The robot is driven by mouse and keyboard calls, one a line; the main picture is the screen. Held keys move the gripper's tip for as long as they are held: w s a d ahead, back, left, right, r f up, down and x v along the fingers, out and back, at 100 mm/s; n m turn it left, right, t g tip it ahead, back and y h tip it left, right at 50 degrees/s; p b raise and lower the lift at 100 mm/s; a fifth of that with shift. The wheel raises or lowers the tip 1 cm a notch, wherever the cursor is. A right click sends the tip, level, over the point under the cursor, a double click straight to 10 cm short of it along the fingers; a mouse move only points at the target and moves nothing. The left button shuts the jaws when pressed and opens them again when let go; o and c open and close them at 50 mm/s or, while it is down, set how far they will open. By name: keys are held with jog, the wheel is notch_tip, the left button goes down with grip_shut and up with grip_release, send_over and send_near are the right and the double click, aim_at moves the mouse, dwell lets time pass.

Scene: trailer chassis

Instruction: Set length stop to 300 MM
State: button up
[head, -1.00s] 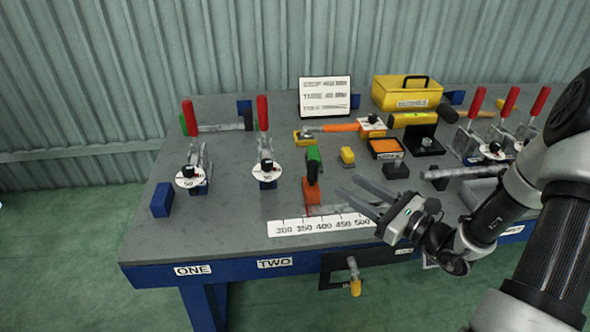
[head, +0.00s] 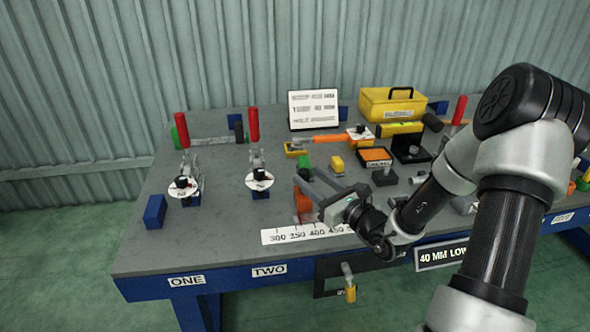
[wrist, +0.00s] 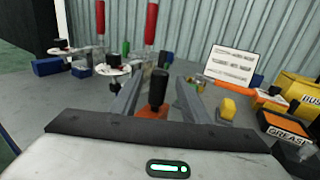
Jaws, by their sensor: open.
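The length stop is an orange block (head: 303,207) behind the white scale strip (head: 290,237) marked from 300 upward. It stands near the 350 to 400 marks; I cannot read its exact setting. Its upright black knob (wrist: 158,86) shows in the wrist view, with the orange base (wrist: 150,112) below. My gripper (head: 306,177) is open and reaches over the stop from the right. In the wrist view its fingers (wrist: 157,84) lie on either side of the knob, with gaps; contact is not visible. In the head view the fingers largely hide the knob.
Two red-handled clamps (head: 181,130) (head: 254,124) stand left and behind. A green block (head: 305,167), a yellow block (head: 337,165) and an orange-handled tool (head: 335,141) lie behind the gripper. An orange grease tray (head: 376,156) is to the right.

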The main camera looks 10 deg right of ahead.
send_over(296, 186)
jog(key=shift+w+b, duration=0.15)
jog(key=shift+b, duration=0.3)
grip_shut()
